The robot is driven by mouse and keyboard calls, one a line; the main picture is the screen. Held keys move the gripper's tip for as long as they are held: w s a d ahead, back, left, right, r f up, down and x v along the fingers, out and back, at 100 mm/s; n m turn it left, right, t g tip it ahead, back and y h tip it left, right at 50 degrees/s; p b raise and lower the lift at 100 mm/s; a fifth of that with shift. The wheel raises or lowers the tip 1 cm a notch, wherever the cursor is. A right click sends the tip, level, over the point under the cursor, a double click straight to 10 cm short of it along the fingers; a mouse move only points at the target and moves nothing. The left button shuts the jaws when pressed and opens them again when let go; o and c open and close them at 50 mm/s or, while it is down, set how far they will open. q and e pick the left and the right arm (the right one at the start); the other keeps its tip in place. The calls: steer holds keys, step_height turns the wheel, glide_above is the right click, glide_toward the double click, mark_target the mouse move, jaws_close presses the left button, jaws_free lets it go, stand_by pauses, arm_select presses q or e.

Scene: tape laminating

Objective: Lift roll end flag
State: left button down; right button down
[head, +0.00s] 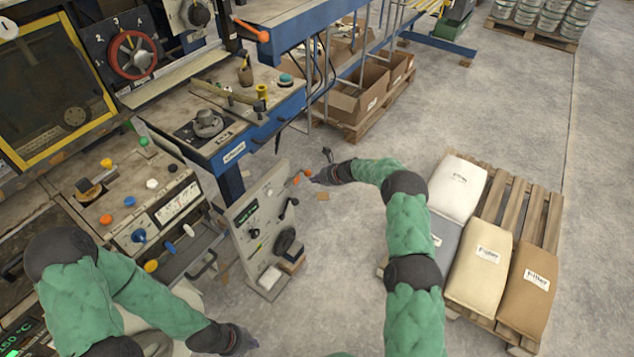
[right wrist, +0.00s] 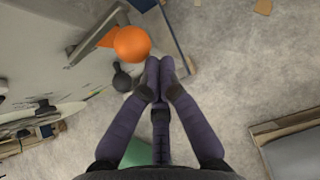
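A panel (head: 265,230) stands upright on the floor in the middle of the head view. At its upper right edge is a small orange part (head: 302,177), which may be the flag. The right wrist view shows it as an orange ball (right wrist: 132,43) beside an orange pointed piece (right wrist: 108,38). My right gripper (head: 313,177) is just right of it. In the right wrist view its fingertips (right wrist: 165,70) are together, with nothing visible between them, close beside the ball; contact is unclear. My left gripper (head: 245,342) is low in the head view, empty-looking, its fingers too small to judge.
A black knob (right wrist: 122,78) sits below the ball. A control console (head: 140,205) and blue-framed bench (head: 225,115) stand to the left. A pallet (head: 535,215) with several sacks is right of my right arm. Cardboard boxes (head: 355,95) are behind.

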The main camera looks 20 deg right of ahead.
arm_select(q)
steer(key=shift+f, duration=0.2)
steer(key=shift+f+b, duration=0.2)
steer(key=shift+b, duration=0.2)
arm_select(e)
steer(key=shift+r, duration=0.2)
